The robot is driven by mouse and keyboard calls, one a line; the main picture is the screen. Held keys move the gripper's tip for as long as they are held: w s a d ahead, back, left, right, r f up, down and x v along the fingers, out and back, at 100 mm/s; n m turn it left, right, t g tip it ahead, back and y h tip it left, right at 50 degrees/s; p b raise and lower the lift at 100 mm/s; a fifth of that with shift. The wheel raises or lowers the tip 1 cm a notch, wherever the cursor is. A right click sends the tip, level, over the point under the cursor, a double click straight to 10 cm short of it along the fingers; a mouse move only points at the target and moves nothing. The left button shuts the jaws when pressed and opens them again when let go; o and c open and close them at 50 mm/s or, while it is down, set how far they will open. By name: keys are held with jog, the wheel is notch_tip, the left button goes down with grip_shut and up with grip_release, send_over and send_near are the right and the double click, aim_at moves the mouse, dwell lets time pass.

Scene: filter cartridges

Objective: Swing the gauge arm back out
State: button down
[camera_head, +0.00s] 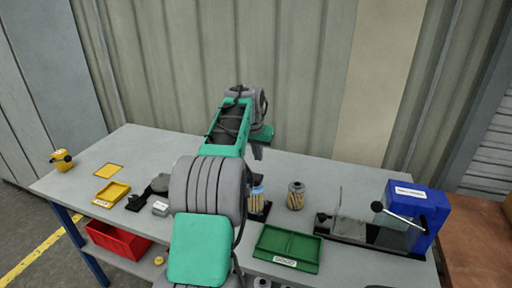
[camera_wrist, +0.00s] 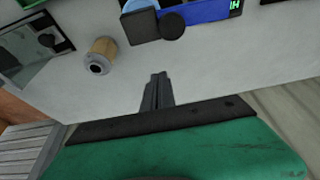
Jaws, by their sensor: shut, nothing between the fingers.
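My gripper (camera_wrist: 158,78) is shut and empty, with its dark fingers together above the bare back part of the table. In the head view the gripper (camera_head: 257,154) hangs beyond my arm, behind the gauge. The gauge shows at the top of the wrist view as a blue body (camera_wrist: 208,11) with a green display, cut off by the frame edge. A dark arm with a round black end (camera_wrist: 172,26) reaches over or beside a light blue round part (camera_wrist: 138,5); I cannot tell which. The fingers are apart from it. In the head view my arm hides most of the gauge.
A tan filter cartridge (camera_head: 296,196) stands right of the gauge. A green tray (camera_head: 287,248) lies in front. A blue press (camera_head: 405,205) with lever and clear guard stands at the right. The table (camera_head: 325,175) is clear toward the back.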

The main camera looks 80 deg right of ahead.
jog(key=a+f, duration=0.2)
jog(key=f, duration=0.1)
jog(key=shift+w+a+p, duration=0.15)
jog(key=shift+a+p, duration=0.15)
jog(key=shift+a, duration=0.1)
jog(key=shift+f, duration=0.1)
jog(key=shift+a, duration=0.1)
